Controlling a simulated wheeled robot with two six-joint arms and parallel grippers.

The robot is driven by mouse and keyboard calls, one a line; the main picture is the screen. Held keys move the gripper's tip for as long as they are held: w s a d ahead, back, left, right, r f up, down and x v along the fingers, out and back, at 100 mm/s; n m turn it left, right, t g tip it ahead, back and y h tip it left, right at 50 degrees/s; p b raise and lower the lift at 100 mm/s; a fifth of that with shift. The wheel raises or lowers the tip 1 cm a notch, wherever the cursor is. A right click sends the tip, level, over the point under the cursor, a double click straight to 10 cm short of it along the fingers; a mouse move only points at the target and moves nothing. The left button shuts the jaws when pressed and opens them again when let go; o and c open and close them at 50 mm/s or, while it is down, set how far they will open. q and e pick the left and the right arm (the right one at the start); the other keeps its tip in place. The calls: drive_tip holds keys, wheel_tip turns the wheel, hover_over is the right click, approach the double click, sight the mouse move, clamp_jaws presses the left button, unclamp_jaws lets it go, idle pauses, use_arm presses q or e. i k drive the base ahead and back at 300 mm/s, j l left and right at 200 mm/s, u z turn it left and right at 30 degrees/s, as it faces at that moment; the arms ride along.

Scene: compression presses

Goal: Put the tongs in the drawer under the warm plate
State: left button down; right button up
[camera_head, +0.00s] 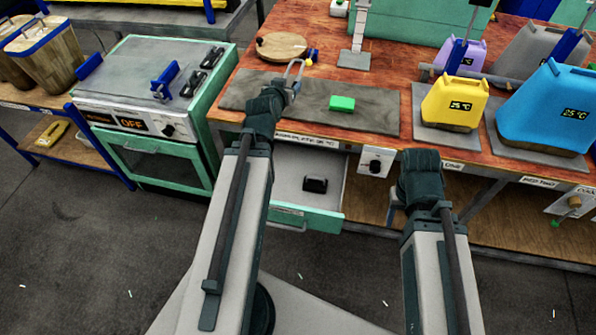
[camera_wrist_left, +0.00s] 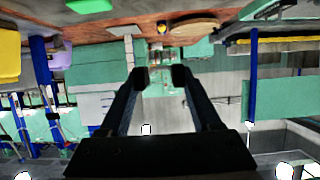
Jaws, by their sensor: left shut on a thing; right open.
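My left gripper (camera_head: 291,80) is over the left part of the warm plate (camera_head: 375,120), a grey slab on the wooden bench. In the left wrist view the two dark fingers (camera_wrist_left: 160,75) stand a little apart, and the held thing cannot be told from the background. The drawer (camera_head: 322,222) under the warm plate is pulled open, with a small dark object (camera_head: 315,184) inside. My right gripper (camera_head: 396,200) is open, low before the bench, mostly hidden.
A green block (camera_head: 342,103) lies on the warm plate. A round wooden board (camera_head: 282,46) lies behind it. Yellow (camera_head: 455,102) and blue (camera_head: 545,110) jugs stand at right. A green oven (camera_head: 160,165) stands at left. The floor before the oven is clear.

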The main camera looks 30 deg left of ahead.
sight(300, 176)
drive_tip(key=j+z, duration=0.15)
drive_tip(key=z, duration=0.7)
drive_tip(key=k+j+z, duration=0.15)
drive_tip(key=j+z, duration=0.2)
drive_tip(key=j, duration=0.15)
drive_tip(key=k+j+z, duration=0.55)
drive_tip(key=j+z, duration=0.15)
drive_tip(key=j, duration=0.2)
drive_tip(key=k+j+z, duration=0.15)
drive_tip(key=k+j, duration=0.8)
drive_tip(key=k+j+z, duration=0.15)
drive_tip(key=k+j, duration=0.7)
drive_tip(key=k, duration=0.15)
